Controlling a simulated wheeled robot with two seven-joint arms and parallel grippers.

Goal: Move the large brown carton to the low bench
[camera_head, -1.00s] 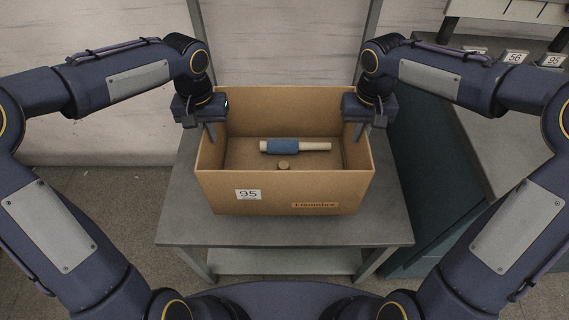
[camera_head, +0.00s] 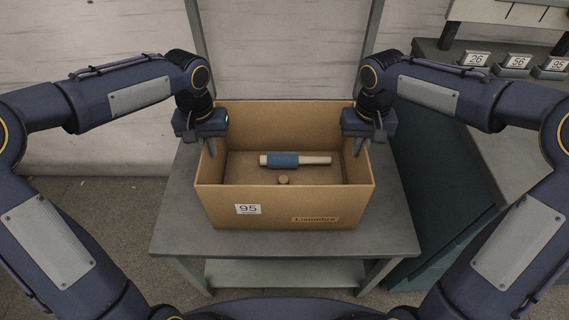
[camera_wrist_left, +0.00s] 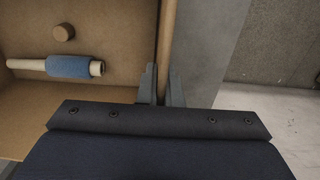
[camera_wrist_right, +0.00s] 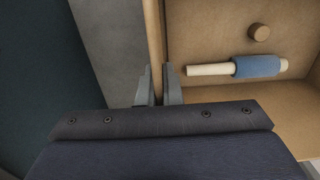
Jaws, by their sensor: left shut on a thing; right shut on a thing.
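The large brown carton (camera_head: 285,207) is open at the top and sits upright over the grey bench (camera_head: 385,238) in front of me. I cannot tell whether its base touches the surface. It bears a "95" label and a name label. Inside lie a pale tube wound with blue yarn (camera_head: 290,160) and a small brown cylinder (camera_head: 284,180). My left gripper (camera_head: 211,146) is shut on the carton's left wall, which also shows in the left wrist view (camera_wrist_left: 167,45). My right gripper (camera_head: 361,146) is shut on the right wall, which also shows in the right wrist view (camera_wrist_right: 154,40).
A dark teal cabinet (camera_head: 440,190) stands close to the right of the bench. A grey counter with small number tags 26 (camera_head: 476,59), 56 (camera_head: 517,62) and 95 is at the back right. Upright posts and a pale wall stand behind the carton. Floor is open at the left.

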